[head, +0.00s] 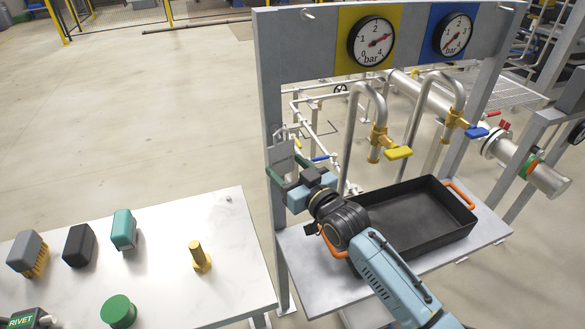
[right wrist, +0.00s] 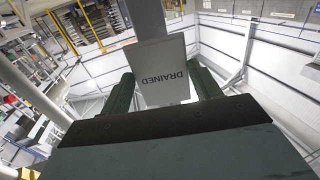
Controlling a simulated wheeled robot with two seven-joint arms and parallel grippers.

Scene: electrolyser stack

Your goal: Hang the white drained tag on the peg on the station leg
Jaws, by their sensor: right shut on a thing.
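The white drained tag (head: 283,156) is upright in my right gripper (head: 287,174), in front of the grey station leg (head: 270,100) in the head view. In the right wrist view the tag (right wrist: 162,70) shows the word DRAINED upside down, between the two dark green fingers of the right gripper (right wrist: 163,88). The gripper is shut on the tag's lower part. The leg (right wrist: 146,18) rises behind the tag there. The peg does not show clearly, and I cannot tell whether the tag touches it. My left gripper is not in view.
A black tray (head: 415,219) with orange handles stands on the station's shelf, right of my right arm. Pipes with a yellow valve handle (head: 399,153) and a blue one (head: 476,132) hang above it. A white table (head: 215,215) at left holds several small objects.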

